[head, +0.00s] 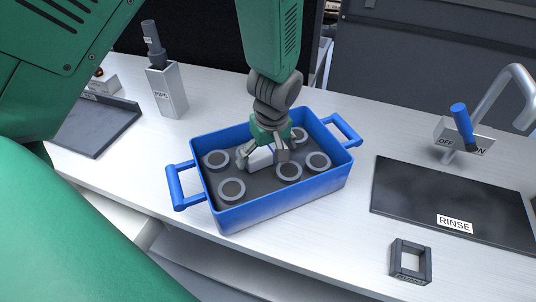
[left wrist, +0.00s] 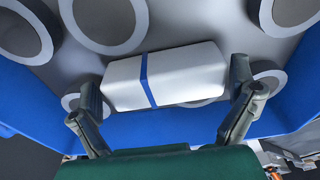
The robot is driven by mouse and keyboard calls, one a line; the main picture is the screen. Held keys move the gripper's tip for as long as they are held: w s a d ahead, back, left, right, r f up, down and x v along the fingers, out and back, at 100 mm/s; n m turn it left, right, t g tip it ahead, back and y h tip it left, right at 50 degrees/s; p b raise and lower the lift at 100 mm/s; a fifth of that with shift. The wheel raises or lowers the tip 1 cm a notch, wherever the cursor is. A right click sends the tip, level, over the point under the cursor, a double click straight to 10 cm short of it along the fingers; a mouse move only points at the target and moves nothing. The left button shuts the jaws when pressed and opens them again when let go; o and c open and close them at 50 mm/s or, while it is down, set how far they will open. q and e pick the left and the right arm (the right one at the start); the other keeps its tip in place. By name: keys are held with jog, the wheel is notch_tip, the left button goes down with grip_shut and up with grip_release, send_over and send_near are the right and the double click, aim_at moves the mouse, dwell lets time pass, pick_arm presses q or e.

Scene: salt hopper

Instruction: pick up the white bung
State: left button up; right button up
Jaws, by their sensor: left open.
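The white bung (left wrist: 165,77), a white block with a blue stripe around its middle, lies in the blue crate (left wrist: 20,100) in the left wrist view. In the head view the bung (head: 261,157) shows partly behind the fingers, inside the blue crate (head: 282,198). My left gripper (head: 263,158) reaches down into the crate from above. It is open, with one finger at each end of the bung, as its fingers in the left wrist view (left wrist: 165,88) also show. Whether the fingertips touch the bung is not clear. My right gripper is not in view.
Several grey rings (head: 232,189) are on the crate's floor around the bung. A grey pipe stand (head: 168,90) and dark tray (head: 98,126) are at left. A black rinse mat (head: 420,198), a tap (head: 508,88) and a small dark frame (head: 410,262) are at right.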

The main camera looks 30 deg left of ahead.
pick_arm(q)
jog(key=shift+c, duration=0.5)
jog(key=shift+a, duration=0.2)
jog(key=c, duration=0.8)
